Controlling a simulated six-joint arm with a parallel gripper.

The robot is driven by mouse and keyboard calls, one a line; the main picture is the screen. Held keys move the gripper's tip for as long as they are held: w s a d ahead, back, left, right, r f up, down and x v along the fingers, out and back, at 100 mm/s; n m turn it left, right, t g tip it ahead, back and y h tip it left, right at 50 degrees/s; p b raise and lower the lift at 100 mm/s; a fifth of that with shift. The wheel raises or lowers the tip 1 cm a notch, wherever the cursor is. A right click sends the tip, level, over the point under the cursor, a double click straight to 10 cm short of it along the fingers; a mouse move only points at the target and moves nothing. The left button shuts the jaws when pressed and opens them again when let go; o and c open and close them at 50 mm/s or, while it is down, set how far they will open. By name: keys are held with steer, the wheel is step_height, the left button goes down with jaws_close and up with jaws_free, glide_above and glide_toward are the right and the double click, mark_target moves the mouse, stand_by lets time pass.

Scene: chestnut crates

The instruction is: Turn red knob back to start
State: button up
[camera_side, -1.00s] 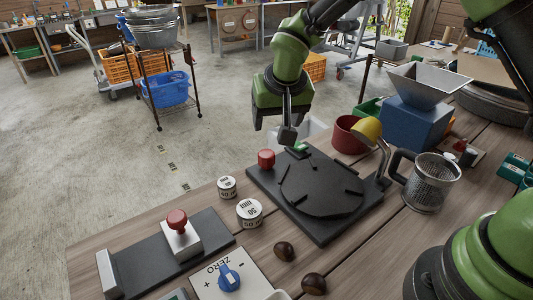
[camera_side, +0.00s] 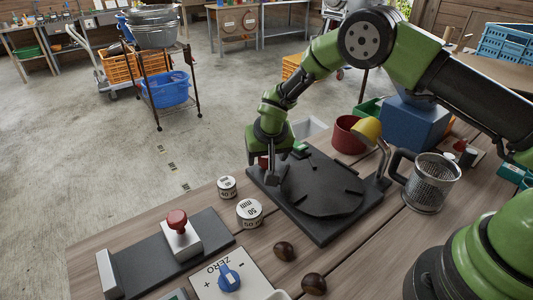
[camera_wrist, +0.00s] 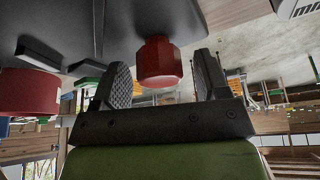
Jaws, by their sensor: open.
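The red knob (camera_side: 262,162) sits at the left corner of the black base plate (camera_side: 322,238) that carries a dark round disc. In the side view it is mostly hidden by my gripper (camera_side: 272,176), which is down at that corner. In the wrist view the faceted red knob (camera_wrist: 158,60) stands between the two jaws of my gripper (camera_wrist: 163,78). The jaws are open, with a visible gap on each side of the knob. A second red knob (camera_side: 177,219) stands on a light block on a dark rail at the front left.
Two white marked cylinders (camera_side: 249,212) stand left of the plate. A yellow-topped lever (camera_side: 367,131), a mesh cup (camera_side: 430,184) and a red pot (camera_side: 347,135) stand to its right and behind. A blue dial panel (camera_side: 229,280) and brown knobs (camera_side: 285,251) lie in front.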

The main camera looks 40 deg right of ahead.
steer(key=c, duration=0.9)
